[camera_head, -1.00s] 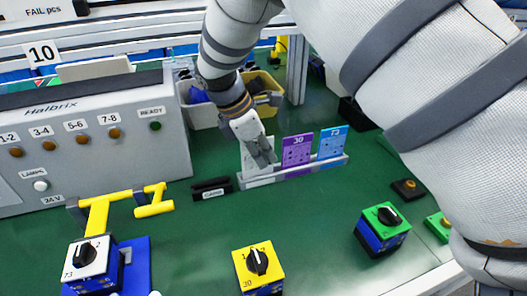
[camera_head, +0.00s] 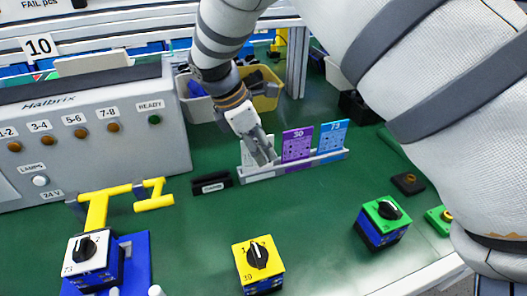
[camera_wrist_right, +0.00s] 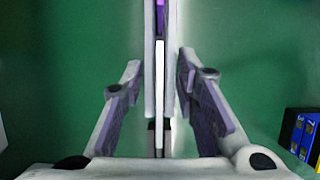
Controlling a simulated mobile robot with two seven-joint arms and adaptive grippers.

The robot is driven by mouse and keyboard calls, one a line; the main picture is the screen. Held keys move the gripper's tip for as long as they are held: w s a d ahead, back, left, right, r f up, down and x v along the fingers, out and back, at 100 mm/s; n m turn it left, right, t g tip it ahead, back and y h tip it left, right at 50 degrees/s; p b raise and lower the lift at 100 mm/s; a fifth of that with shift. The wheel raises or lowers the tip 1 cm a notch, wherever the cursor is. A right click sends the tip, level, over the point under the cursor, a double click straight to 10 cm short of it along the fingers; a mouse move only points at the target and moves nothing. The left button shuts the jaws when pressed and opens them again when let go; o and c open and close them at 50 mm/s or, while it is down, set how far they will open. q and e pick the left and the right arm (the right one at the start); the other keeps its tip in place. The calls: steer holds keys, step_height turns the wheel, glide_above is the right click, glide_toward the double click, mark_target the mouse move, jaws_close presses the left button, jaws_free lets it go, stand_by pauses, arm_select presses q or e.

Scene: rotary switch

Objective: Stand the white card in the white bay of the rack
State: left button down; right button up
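The white card (camera_head: 247,154) stands upright in the left bay of the pale rack (camera_head: 318,162), partly hidden by my right gripper. In the right wrist view its edge shows as a white strip (camera_wrist_right: 160,80) between the rack walls. My right gripper (camera_head: 265,156) is at the card. In the right wrist view its fingers (camera_wrist_right: 161,88) are spread on either side of the card and rack, with green gaps between. A purple card marked 30 (camera_head: 297,146) and a blue card marked 73 (camera_head: 332,137) stand in the other bays. My left gripper is not in view.
A small black holder (camera_head: 211,184) lies left of the rack. A yellow bin (camera_head: 266,91) stands behind. The grey Halbrix box (camera_head: 90,150) is at left. Yellow (camera_head: 258,265), green (camera_head: 382,223) and white-topped (camera_head: 90,262) switches stand in front. Green table between is clear.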

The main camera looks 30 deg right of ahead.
steer(key=v, duration=1)
steer(key=shift+s+a+r, duration=0.1)
step_height(320, 180, up, 9)
steer(key=shift+p, duration=0.3)
